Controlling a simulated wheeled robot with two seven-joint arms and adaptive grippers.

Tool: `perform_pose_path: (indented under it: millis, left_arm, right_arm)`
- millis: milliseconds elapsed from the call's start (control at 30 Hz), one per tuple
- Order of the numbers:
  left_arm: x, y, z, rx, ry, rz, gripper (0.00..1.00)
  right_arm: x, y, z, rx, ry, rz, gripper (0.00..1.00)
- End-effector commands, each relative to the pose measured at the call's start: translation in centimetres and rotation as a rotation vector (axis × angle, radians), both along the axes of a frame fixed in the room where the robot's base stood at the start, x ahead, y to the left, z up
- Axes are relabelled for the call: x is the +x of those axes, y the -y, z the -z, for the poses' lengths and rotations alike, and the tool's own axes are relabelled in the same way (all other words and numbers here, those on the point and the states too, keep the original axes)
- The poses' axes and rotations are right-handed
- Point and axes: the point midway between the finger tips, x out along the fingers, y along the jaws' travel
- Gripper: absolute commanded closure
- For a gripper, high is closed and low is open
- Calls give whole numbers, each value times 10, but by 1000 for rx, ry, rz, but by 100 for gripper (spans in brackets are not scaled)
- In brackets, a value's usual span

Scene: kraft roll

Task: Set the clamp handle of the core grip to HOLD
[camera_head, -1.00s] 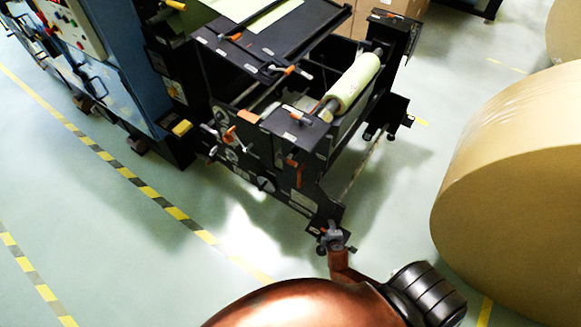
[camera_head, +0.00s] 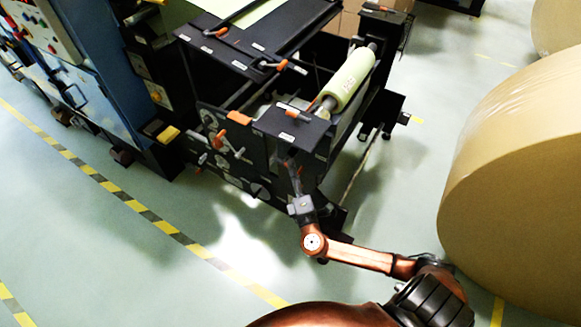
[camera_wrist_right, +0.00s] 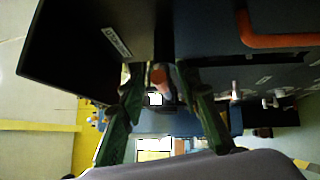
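My right gripper (camera_head: 292,170) is at the near end of the black roll stand (camera_head: 262,150), below its box-shaped top. In the right wrist view the dark green fingers (camera_wrist_right: 158,82) are apart, with an orange-tipped handle (camera_wrist_right: 160,74) between them. A gap shows on each side of it, and I cannot tell whether it is in contact. In the head view the gripper mostly hides that handle. Another orange handle (camera_head: 239,118) is on the stand's side panel. The labels are too small to read, so the clamp handle's name and setting cannot be told. My left gripper is out of view.
A pale green roll (camera_head: 350,80) on a core sits across the stand. A huge kraft roll (camera_head: 520,190) stands on the right. A blue machine (camera_head: 85,75) is at the left. The floor (camera_head: 120,250) in front is clear, with yellow-black tape.

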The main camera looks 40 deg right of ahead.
Motion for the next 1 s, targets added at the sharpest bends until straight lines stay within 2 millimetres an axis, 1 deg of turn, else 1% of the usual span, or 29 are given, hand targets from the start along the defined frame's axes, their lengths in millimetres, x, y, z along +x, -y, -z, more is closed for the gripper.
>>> perform_pose_path:
  millis: [33, 133, 433, 867, 1000]
  left_arm:
    - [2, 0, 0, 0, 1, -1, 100]
    - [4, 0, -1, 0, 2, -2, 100]
    - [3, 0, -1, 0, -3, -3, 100]
    - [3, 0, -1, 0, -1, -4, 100]
    - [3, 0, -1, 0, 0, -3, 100]
  right_arm:
    - [5, 2, 0, -1, 1, 0, 69]
    - [10, 4, -1, -1, -1, -1, 69]
    - [12, 5, -1, 0, -1, 0, 69]
    - [12, 5, -1, 1, -2, 0, 99]
    - [12, 5, -1, 2, -1, 0, 100]
